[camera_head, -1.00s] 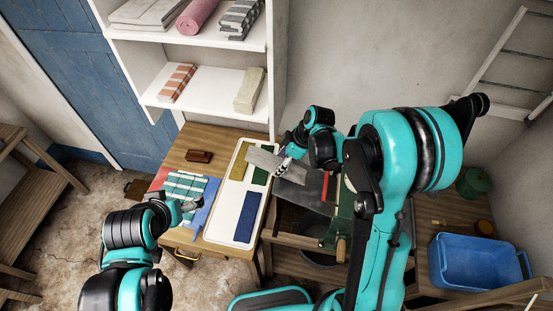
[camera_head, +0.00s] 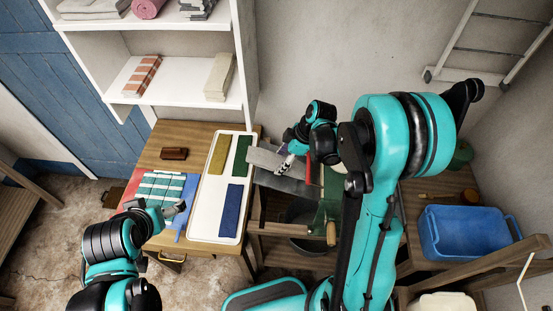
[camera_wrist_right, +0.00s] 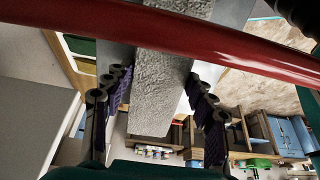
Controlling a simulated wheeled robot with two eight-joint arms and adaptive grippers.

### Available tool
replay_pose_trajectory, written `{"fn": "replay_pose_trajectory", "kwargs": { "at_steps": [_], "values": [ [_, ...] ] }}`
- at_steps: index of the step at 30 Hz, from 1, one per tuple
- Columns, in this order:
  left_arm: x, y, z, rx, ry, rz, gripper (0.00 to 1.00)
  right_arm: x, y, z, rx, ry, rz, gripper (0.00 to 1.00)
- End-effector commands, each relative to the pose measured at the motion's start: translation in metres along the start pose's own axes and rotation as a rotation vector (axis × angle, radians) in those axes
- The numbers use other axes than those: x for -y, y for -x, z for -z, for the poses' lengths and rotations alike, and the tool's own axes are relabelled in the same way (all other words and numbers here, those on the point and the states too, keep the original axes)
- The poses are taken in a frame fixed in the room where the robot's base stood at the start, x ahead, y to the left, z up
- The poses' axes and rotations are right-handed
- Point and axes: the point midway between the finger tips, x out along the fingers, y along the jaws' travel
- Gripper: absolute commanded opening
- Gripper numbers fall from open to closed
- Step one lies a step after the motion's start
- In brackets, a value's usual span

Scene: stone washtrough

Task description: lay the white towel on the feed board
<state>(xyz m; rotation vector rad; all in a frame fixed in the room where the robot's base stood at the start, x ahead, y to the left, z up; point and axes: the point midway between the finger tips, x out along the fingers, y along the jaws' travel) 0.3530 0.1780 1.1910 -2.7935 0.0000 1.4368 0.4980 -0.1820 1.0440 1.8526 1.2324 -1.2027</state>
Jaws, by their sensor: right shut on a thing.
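The white towel (camera_head: 267,160), a folded greyish-white strip, is held by my right gripper (camera_head: 286,163). In the right wrist view the towel (camera_wrist_right: 160,90) lies between the two purple-padded fingers, which are shut on it. The feed board (camera_head: 284,185) is a dark grey slab below the towel, partly hidden by it and the gripper. In the head view the towel overlaps the board's far left part; I cannot tell whether they touch. My left gripper (camera_head: 177,210) is over the front of the table; its finger opening is unclear.
A red bar (camera_head: 308,172) stands right of the board; it crosses close in the wrist view (camera_wrist_right: 160,35). A white tray (camera_head: 211,205) with yellow, green and blue strips lies left. Checked cloth (camera_head: 160,187) and a brown block (camera_head: 174,154) share the table. A blue tub (camera_head: 465,235) stands right.

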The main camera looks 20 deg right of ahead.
Motion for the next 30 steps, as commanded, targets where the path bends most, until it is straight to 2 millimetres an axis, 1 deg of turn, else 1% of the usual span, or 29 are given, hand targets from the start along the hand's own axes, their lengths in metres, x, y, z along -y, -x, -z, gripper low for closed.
{"fn": "replay_pose_trajectory", "kwargs": {
  "at_steps": [11, 12, 13, 14, 22, 25, 28, 30],
  "values": [
    [0.0, -0.001, -0.001, 0.0, 0.0, 0.0, 0.9, 0.0, 0.0, -0.003, -0.001, 0.001, 0.0, 0.15],
    [0.0, -0.001, -0.001, 0.0, 0.0, 0.0, 0.9, 0.0, 0.0, -0.002, -0.001, 0.001, 0.0, 0.67],
    [0.0, -0.001, -0.001, 0.0, 0.0, 0.0, 0.9, 0.0, 0.0, -0.002, -0.001, 0.001, 0.0, 0.75],
    [0.0, -0.001, -0.001, 0.0, 0.0, 0.0, 0.9, 0.0, 0.0, -0.002, 0.0, 0.001, 0.0, 0.8],
    [0.0, -0.001, -0.001, 0.0, 0.0, 0.0, 0.9, 0.0, 0.0, -0.003, 0.0, 0.001, 0.0, 0.8],
    [0.0, -0.001, -0.001, 0.0, 0.0, 0.0, 0.9, 0.0, 0.003, -0.003, 0.0, 0.0, 0.0, 0.8],
    [0.0, -0.001, -0.001, 0.0, 0.0, 0.0, 0.9, 0.0, 0.014, -0.003, 0.0, 0.0, 0.0, 0.8],
    [0.0, -0.001, -0.001, 0.0, 0.0, 0.0, 0.9, 0.001, 0.027, -0.003, 0.0, -0.001, 0.0, 0.8]
  ]
}}
